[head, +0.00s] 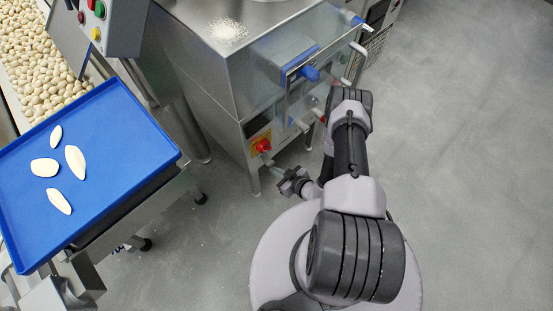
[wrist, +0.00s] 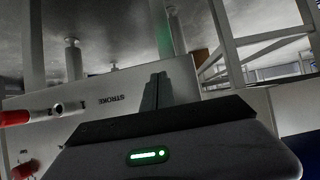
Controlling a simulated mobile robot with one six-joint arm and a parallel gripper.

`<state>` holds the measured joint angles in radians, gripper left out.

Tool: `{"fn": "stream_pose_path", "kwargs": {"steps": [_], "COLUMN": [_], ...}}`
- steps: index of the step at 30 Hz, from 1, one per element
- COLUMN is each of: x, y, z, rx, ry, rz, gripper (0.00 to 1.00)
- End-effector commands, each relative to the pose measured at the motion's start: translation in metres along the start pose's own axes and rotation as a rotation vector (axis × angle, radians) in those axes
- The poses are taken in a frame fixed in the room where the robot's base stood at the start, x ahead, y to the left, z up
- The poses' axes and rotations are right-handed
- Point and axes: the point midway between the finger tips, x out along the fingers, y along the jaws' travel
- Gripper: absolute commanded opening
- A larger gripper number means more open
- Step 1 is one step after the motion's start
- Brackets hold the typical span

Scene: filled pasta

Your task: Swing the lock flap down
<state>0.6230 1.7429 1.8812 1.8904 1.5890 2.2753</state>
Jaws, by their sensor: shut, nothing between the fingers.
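The steel machine (head: 200,60) has a clear guard on its front with a blue bar and a blue knob (head: 310,73). I cannot make out for certain which part is the lock flap. My gripper (head: 287,180) is low beside the machine's front, below the red knob (head: 264,145) on its yellow plate. In the wrist view my gripper (wrist: 157,88) has its dark fingers together and empty, in front of a pale panel (wrist: 100,88) marked "STROKE". A lever with a red end (wrist: 18,118) sticks out at the left of that panel, apart from the fingers.
A blue tray (head: 110,130) with several pale pasta pieces stands at the left. Behind it is a bed of many small pasta pieces (head: 40,65). White powder (head: 228,32) lies on the machine's top. The grey floor (head: 470,150) at the right is clear.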

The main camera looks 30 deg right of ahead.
Motion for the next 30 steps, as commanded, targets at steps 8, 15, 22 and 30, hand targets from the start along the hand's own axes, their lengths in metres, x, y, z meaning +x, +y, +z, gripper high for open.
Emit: {"fn": "stream_pose_path", "kwargs": {"steps": [8,15,22,30], "x": [0.0,-0.006,-0.009,-0.005], "y": [0.0,0.0,0.0,0.0], "z": [-0.001,-0.009,-0.014,-0.008], "rx": [0.0,0.0,0.0,0.0], "ry": [0.0,0.0,0.0,0.0], "rz": [0.0,0.0,0.0,0.0], "gripper": [0.0,0.0,0.0,0.0]}}
